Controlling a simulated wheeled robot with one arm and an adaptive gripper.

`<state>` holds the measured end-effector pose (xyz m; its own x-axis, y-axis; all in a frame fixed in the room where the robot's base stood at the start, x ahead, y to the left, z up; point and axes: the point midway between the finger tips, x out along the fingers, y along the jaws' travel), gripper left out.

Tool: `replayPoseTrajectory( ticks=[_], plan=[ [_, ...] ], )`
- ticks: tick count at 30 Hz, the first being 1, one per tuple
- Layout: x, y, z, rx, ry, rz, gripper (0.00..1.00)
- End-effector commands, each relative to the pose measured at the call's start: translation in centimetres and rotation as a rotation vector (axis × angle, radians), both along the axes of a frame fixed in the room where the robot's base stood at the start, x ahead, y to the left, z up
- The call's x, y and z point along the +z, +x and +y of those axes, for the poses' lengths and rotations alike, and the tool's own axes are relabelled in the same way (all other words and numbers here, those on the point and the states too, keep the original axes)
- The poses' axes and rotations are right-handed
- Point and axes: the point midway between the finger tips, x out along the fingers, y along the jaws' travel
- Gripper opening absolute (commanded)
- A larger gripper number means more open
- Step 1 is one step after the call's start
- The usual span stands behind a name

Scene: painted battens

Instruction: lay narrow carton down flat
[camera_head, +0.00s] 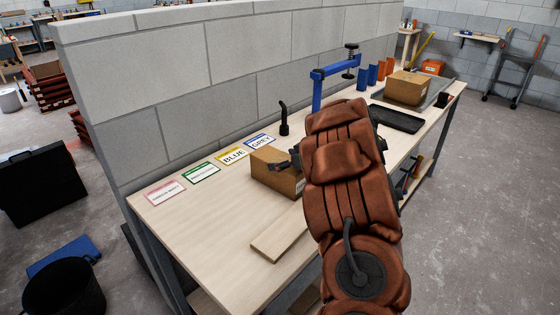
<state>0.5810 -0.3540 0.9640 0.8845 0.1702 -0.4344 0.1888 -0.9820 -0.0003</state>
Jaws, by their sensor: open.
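A brown carton (268,174) stands on the workbench, close in front of the row of label cards. Its right part is hidden behind my arm, so I cannot tell its full shape or whether it is upright or flat. My gripper (288,163) is at the carton's upper right side, mostly hidden by my padded brown arm. Its dark fingers are open, and I cannot tell whether they touch the carton. A second brown carton (408,86) sits in a grey tray (437,98) at the far end of the bench.
A pale wooden board (278,238) lies near the bench's front edge. A blue clamp (318,88), a dark upright tool (284,122) and a black tray (396,118) stand beyond the nearer carton. A block wall (230,60) runs along the back.

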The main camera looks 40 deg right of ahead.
Motion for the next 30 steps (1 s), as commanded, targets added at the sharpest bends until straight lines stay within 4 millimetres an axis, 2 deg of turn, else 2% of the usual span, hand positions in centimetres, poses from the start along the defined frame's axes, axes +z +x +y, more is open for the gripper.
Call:
replayPoseTrajectory(
  ticks=[15,22,30],
  plan=[
    [3.8,-7.9,-1.7,-0.005,-0.002,0.000,1.00],
    [4.7,-9.5,-1.9,-0.003,-0.001,0.001,1.00],
    [4.9,-9.6,-1.9,-0.006,-0.008,-0.001,1.00]
  ],
)
